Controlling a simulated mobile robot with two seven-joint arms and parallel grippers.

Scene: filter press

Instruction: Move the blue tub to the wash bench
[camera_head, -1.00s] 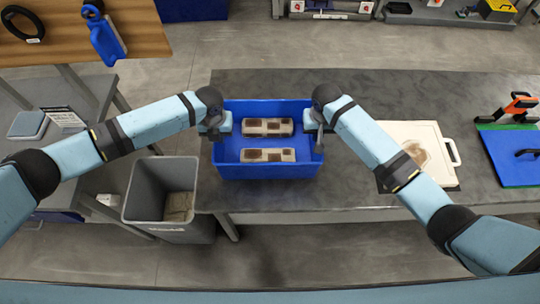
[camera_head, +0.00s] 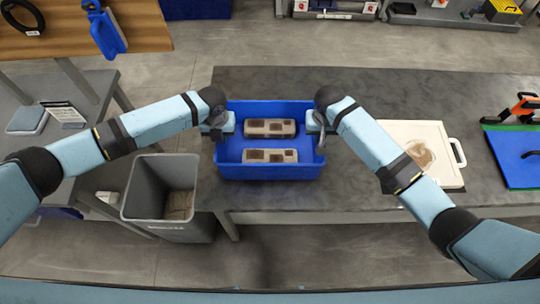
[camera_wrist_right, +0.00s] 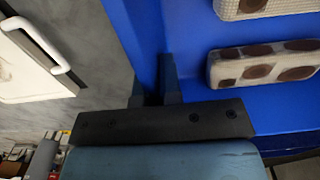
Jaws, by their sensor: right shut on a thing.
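The blue tub (camera_head: 270,172) sits at the left part of the dark grey bench in the head view, with two beige blocks with brown patches (camera_head: 270,128) (camera_head: 270,156) lying in it. My right gripper (camera_head: 320,138) is at the tub's right wall; the right wrist view shows its fingers (camera_wrist_right: 157,88) shut on that wall (camera_wrist_right: 140,30). My left gripper (camera_head: 217,134) is at the tub's left wall, and its fingertips are too hidden to tell whether they are closed. Both blocks also show partly in the right wrist view (camera_wrist_right: 262,64). I cannot tell whether the tub is touching the bench.
A grey bin (camera_head: 150,215) stands on the floor at the left front of the bench (camera_head: 350,190). A white board with a brown stain (camera_head: 432,140) lies right of the tub. A blue board (camera_head: 518,165) lies farther right. A side table (camera_head: 60,110) is at left.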

